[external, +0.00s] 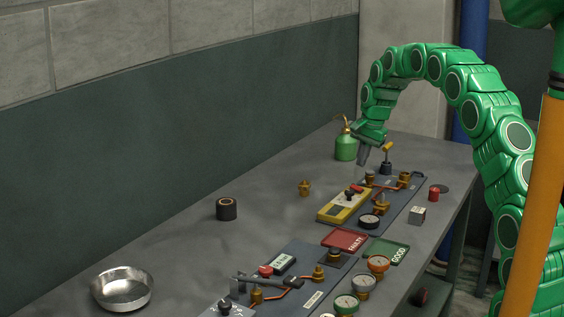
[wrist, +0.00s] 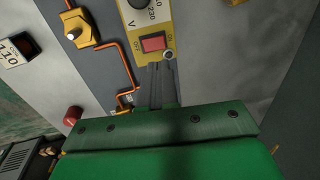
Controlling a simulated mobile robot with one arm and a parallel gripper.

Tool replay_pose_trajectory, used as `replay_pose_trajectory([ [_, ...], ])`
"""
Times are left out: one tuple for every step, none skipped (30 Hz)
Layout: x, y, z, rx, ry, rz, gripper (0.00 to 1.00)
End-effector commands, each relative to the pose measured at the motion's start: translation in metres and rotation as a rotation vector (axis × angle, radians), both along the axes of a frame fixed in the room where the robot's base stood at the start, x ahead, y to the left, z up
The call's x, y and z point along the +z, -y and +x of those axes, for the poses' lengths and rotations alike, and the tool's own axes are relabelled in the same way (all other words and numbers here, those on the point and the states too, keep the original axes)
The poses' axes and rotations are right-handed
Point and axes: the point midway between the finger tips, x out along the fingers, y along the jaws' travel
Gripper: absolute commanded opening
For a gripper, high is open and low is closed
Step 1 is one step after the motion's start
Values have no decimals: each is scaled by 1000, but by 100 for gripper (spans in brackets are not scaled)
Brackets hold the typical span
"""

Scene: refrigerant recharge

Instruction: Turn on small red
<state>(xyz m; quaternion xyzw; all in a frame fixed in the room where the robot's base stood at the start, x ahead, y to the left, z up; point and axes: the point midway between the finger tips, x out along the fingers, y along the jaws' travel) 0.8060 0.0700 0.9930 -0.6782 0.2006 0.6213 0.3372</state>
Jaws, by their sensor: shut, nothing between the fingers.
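A small red rocker switch (wrist: 153,43) sits on a yellow panel with a dial and the letter V. In the external view the switch (external: 357,187) is a small red patch at the far end of the yellow box (external: 330,214). My gripper (external: 361,164) points down above that end of the box. In the wrist view the closed grey fingers (wrist: 161,68) are just below the red switch, with nothing between them. I cannot tell whether they touch the panel.
Copper piping (wrist: 127,62) and a brass fitting (wrist: 76,32) are left of the yellow panel. A green oil can (external: 346,148) stands behind my gripper. The bench's left side is mostly clear.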

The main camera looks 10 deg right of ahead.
Motion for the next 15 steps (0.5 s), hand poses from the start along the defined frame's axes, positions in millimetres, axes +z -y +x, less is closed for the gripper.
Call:
replay_pose_trajectory([
  [-10,-2,1,1,-4,0,0],
  [-15,-2,2,0,-4,-1,0],
  [-22,-3,3,0,-3,0,0],
  [-27,-4,4,0,-3,0,0],
  [-32,-5,4,0,-3,0,0],
  [-38,-6,5,-1,-3,0,0],
  [-43,-6,6,0,-4,0,0],
  [-47,-7,6,0,-4,0,0],
  [-52,-8,6,0,-4,0,0],
  [-55,-8,7,0,-4,0,0],
  [-58,-9,8,0,-4,1,0],
  [-61,-9,8,-1,-3,0,0],
  [-63,-9,9,-1,-2,1,0],
  [-65,-10,9,-1,-2,0,0],
  [-66,-10,10,-1,0,0,0],
])
